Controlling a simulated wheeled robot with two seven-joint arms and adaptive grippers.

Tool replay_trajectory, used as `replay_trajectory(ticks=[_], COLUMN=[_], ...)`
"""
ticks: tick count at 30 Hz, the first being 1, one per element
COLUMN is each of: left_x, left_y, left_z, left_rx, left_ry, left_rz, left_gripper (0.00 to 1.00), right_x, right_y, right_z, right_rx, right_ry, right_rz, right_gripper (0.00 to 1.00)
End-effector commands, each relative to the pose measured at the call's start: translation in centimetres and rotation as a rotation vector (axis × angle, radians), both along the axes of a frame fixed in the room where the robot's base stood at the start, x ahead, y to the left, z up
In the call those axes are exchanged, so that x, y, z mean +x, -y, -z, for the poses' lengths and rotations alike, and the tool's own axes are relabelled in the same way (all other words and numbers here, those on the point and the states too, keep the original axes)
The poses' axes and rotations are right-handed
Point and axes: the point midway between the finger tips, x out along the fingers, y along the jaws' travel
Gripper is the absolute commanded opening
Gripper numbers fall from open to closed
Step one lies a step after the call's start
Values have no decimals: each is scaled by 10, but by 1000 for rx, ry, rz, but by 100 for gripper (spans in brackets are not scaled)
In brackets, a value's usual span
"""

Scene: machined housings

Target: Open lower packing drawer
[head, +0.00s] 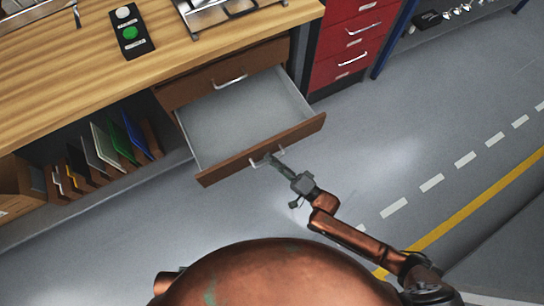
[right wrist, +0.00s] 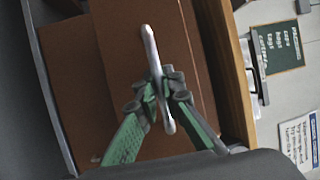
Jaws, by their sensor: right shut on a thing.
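The lower packing drawer (head: 228,122) stands well out from under the wooden workbench. Its grey inside shows and looks empty. Its brown front (head: 225,166) has a pale bar handle. My right gripper (head: 270,160) is at this handle, with its arm reaching in from the lower right. In the right wrist view, the green-padded fingers (right wrist: 163,92) are shut around the silver handle (right wrist: 153,58), on both sides of the bar. The upper drawer (head: 210,88), also brown with a silver handle, is closed above it. My left gripper is not in view.
The wooden benchtop (head: 70,75) holds a black box with a green button (head: 131,32). A red drawer cabinet (head: 345,40) stands close right of the open drawer. Upright panels (head: 105,150) stand on a low shelf at left. The floor in front is clear.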

Motion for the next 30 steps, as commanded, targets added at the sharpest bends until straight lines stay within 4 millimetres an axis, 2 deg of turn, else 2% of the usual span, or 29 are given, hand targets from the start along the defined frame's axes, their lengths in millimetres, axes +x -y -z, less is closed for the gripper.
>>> replay_trajectory(ticks=[3,4,11,22,30], left_x=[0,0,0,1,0], left_y=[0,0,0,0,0], left_z=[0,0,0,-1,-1], left_rx=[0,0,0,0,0], left_ry=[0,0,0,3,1], left_rz=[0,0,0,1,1], left_gripper=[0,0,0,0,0], right_x=[0,0,0,-4,-36], right_y=[1,1,1,5,40], right_z=[1,1,1,2,11], right_rx=[-1,-1,0,-1,-3], right_ry=[-2,-2,-1,-2,-3], right_rz=[2,2,2,2,1], right_gripper=[0,9,25,26,26])
